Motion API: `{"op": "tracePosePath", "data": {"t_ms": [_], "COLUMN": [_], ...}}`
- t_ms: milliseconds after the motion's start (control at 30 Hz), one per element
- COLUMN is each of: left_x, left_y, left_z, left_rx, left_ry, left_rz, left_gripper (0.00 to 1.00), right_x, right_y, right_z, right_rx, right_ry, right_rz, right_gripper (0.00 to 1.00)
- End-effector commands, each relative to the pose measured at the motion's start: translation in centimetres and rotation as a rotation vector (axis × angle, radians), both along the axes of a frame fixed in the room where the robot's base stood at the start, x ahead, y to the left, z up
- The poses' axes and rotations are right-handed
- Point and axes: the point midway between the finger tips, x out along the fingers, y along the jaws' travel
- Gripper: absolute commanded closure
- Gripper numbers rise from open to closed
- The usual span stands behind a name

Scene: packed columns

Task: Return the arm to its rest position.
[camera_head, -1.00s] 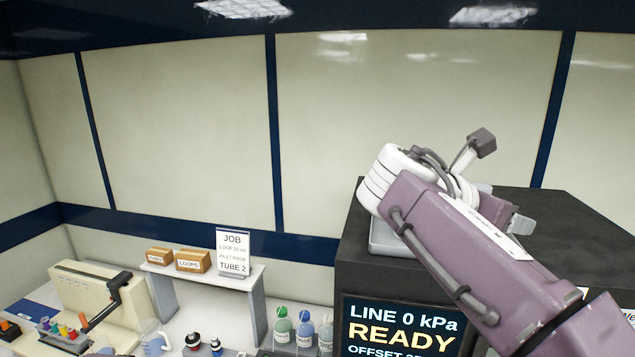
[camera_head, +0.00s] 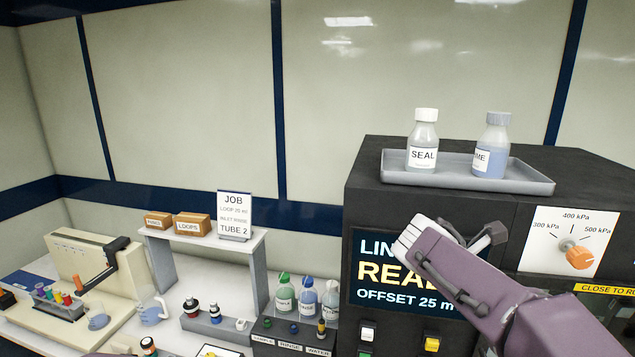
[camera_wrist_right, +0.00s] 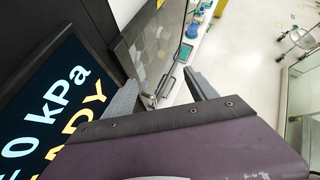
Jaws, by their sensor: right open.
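My right arm (camera_head: 480,290), purple with a white wrist, comes in from the lower right in the head view. Its wrist is in front of the black cabinet (camera_head: 375,190) and covers part of the lit screen (camera_head: 385,285). In the right wrist view my right gripper (camera_wrist_right: 163,92) is open, with its two grey fingers apart and nothing seen between them. The screen (camera_wrist_right: 45,100) also shows at the left there. My left gripper is not in view.
A grey tray (camera_head: 535,183) on the cabinet holds a SEAL bottle (camera_head: 423,145) and a second bottle (camera_head: 492,150). An orange dial (camera_head: 580,257) is on the cabinet front. Several capped bottles (camera_head: 284,300) stand left of the cabinet, near a small shelf (camera_head: 255,243).

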Motion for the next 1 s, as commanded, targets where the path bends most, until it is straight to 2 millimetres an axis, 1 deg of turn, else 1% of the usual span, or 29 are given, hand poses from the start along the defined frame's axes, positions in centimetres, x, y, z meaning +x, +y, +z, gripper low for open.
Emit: {"op": "tracePosePath", "data": {"t_ms": [33,67,100,167,200,267,300,367,400,433,500,567,600,667,733,1000], "left_x": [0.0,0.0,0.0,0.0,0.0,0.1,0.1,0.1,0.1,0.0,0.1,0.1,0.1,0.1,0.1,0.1], "left_y": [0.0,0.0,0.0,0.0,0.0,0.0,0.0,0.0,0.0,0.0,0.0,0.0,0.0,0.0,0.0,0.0], "left_z": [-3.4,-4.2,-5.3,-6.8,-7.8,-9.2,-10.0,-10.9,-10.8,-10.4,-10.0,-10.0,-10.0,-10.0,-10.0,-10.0], "left_rx": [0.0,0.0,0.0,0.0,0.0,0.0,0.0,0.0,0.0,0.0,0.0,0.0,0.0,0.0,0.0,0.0], "left_ry": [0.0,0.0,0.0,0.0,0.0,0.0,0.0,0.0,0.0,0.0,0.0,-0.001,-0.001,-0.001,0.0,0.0], "left_rz": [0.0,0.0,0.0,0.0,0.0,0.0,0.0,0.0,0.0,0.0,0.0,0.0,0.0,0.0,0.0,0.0], "left_gripper": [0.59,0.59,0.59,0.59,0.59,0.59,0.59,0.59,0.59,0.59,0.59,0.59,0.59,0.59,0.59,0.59], "right_x": [-0.8,-1.3,-2.0,-3.5,-4.6,-6.5,-7.9,-10.1,-11.5,-12.1,-12.5,-11.7,-10.8,-10.0,-9.9,-9.9], "right_y": [0.2,0.6,1.1,2.2,3.1,4.8,6.2,8.5,10.3,11.5,13.3,14.1,14.3,14.4,14.4,14.3], "right_z": [-6.6,-9.3,-13.0,-18.3,-21.7,-26.7,-29.8,-34.0,-35.9,-36.5,-37.6,-37.9,-37.8,-37.7,-37.7,-37.7], "right_rx": [0.068,0.116,0.184,0.289,0.362,0.473,0.547,0.654,0.716,0.751,0.804,0.836,0.859,0.872,0.868,0.864], "right_ry": [0.008,0.002,-0.01,-0.038,-0.064,-0.113,-0.156,-0.243,-0.321,-0.383,-0.527,-0.637,-0.7,-0.757,-0.786,-0.79], "right_rz": [-0.041,-0.072,-0.123,-0.219,-0.302,-0.458,-0.588,-0.834,-1.036,-1.181,-1.468,-1.645,-1.724,-1.797,-1.841,-1.851], "right_gripper": [0.34,0.34,0.34,0.34,0.34,0.34,0.34,0.34,0.34,0.34,0.34,0.34,0.34,0.34,0.34,0.34]}}
